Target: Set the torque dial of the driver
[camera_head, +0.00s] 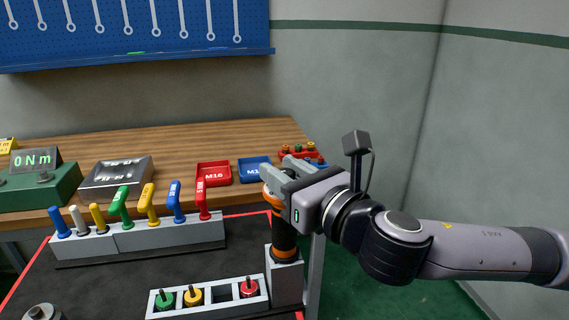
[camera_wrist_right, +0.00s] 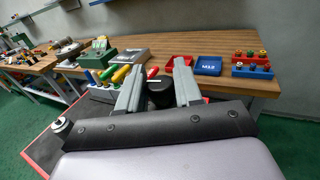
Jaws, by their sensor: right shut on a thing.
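The driver (camera_head: 285,235) is a black cylinder with orange bands. It stands upright in a grey holder (camera_head: 287,280) at the right edge of the dark mat. My right gripper (camera_head: 278,172) is shut on the driver's upper end and hides most of its top. In the right wrist view the driver's black end (camera_wrist_right: 160,93) shows between the two grey fingers (camera_wrist_right: 158,85). Dial markings cannot be made out. A green box with a display (camera_head: 36,160) reads "0 Nm" at the far left. My left gripper is not in view.
A grey rack (camera_head: 140,239) holds several coloured handles. A front tray (camera_head: 207,298) has green, yellow and red knobs and one empty slot. Red M16 (camera_head: 213,174) and blue (camera_head: 254,170) trays lie on the wooden bench (camera_head: 180,140) behind. Wrenches hang on a blue pegboard (camera_head: 130,50).

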